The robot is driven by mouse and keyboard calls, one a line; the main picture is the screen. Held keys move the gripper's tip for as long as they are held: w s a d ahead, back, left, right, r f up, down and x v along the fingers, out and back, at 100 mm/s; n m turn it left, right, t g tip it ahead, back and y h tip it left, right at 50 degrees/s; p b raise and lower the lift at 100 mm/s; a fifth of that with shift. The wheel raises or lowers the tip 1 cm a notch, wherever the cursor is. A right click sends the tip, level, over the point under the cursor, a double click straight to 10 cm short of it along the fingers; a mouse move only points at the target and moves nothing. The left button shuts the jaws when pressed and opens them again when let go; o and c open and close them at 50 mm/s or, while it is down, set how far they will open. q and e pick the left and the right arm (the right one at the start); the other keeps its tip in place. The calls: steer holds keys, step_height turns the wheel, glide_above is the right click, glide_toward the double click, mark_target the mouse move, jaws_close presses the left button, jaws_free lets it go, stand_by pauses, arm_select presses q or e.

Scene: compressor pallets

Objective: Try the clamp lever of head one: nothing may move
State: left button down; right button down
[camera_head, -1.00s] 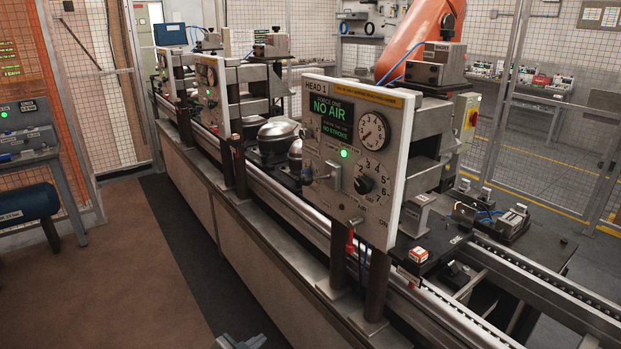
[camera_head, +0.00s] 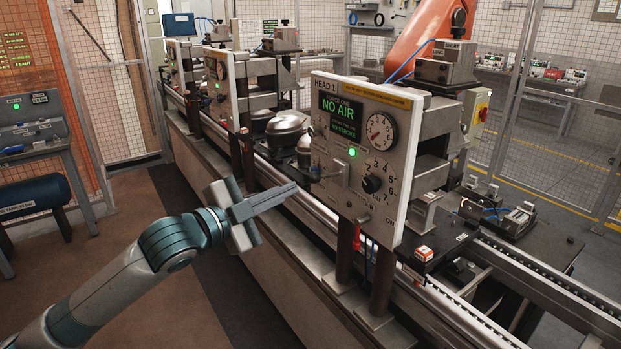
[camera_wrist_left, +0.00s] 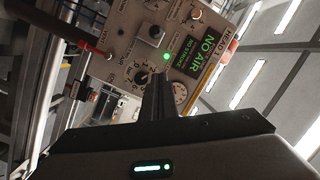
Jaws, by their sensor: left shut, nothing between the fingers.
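The head one panel (camera_head: 352,215) is a pale upright plate marked HEAD 1. Its screen (camera_head: 341,113) reads NO AIR and NO STROKE, and a green lamp (camera_head: 352,152) is lit. The clamp lever (camera_head: 338,176) appears to be the small metal fitting at the panel's left, with a dark knob to its left. My left gripper (camera_head: 296,187) is shut and empty, its fingers pointing at the panel's left edge, seemingly just short of it. In the left wrist view, the shut fingers (camera_wrist_left: 158,80) point at the panel (camera_wrist_left: 115,70). My right gripper is out of view.
A round gauge (camera_head: 381,132) and a numbered black knob (camera_head: 371,184) sit on the panel. The conveyor rail (camera_head: 310,205) runs below, behind two dark posts. An orange robot arm (camera_head: 415,45) stands behind.

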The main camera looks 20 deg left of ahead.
mark_target(310, 180)
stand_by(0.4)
arm_select(q)
steer(key=p+x, duration=0.1)
steer(key=x, duration=0.2)
steer(key=a+p+x, duration=0.1)
steer(key=p+x, duration=0.1)
steer(key=x, duration=0.2)
steer(key=f+p+x, duration=0.1)
steer(key=p+x, duration=0.1)
steer(key=x, duration=0.1)
steer(key=shift+w+a+f, duration=0.1)
steer(key=shift+w, duration=0.6)
steer(key=shift+w+a+f+p, duration=0.25)
steer(key=shift+a+f+p, duration=0.15)
steer(key=shift+a, duration=0.1)
steer(key=shift+w+f, duration=0.15)
steer(key=shift+a, duration=0.1)
